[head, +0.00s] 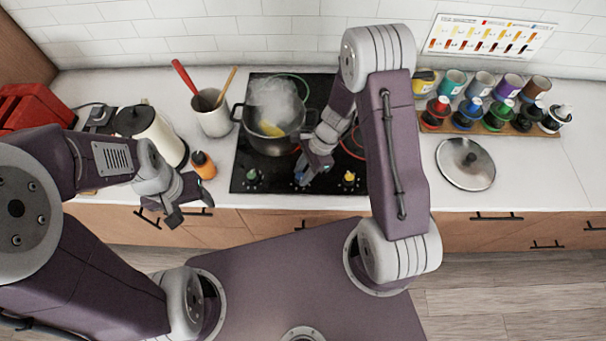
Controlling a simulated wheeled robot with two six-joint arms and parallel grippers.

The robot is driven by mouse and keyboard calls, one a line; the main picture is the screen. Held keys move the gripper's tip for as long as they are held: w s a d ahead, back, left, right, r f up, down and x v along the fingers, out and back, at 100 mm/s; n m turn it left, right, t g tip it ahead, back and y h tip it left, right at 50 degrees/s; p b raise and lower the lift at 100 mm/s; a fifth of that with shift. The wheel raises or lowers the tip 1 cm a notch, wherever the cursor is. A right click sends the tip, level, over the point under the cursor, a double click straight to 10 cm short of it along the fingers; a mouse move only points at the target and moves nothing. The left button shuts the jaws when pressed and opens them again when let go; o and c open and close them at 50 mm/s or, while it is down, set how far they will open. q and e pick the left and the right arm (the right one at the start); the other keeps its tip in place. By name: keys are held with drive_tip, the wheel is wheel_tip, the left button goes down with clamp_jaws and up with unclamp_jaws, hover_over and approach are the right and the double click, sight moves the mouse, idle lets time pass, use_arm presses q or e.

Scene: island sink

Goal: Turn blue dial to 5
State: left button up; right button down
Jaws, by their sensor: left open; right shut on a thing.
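The blue dial (301,180) is on the front strip of the black cooktop (240,158), between a green dial (252,175) and a yellow dial (349,177). My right gripper (305,176) reaches down over the blue dial and is shut on it. The fingers cover most of the dial, so its pointer and number cannot be read. My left gripper (184,207) is open and empty, in front of the counter's edge and left of the cooktop.
A steaming pot (268,138) stands on the cooktop just behind the dials. A utensil crock (214,115), an orange-capped bottle (203,164) and a white kettle (150,127) stand left. A pan lid (465,164) lies right, before a rack of colored jars (490,131).

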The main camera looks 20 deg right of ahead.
drive_tip(key=m+b, duration=0.1)
drive_tip(key=m+t+b, duration=0.1)
drive_tip(key=m+b, duration=0.1)
drive_tip(key=m+t+b, duration=0.1)
drive_tip(key=m, duration=0.1)
drive_tip(key=shift+s+a+f+b, duration=0.1)
drive_tip(key=shift+s+f+b, duration=0.2)
drive_tip(key=shift+b, duration=0.1)
drive_tip(key=shift+r+m+t+h+b, duration=0.2)
drive_tip(key=shift+m+t+b, duration=0.1)
drive_tip(key=shift+m+b, duration=0.4)
drive_tip(key=shift+r+m+t+h+b, duration=0.1)
drive_tip(key=shift+m+t+h+b, duration=0.2)
drive_tip(key=shift+m, duration=0.6)
drive_tip(key=c, duration=1.2)
unclamp_jaws()
drive_tip(key=shift+a, duration=0.1)
drive_tip(key=shift+o, duration=0.8)
drive_tip(key=shift+w+a, duration=0.1)
drive_tip(key=shift+r, duration=0.15)
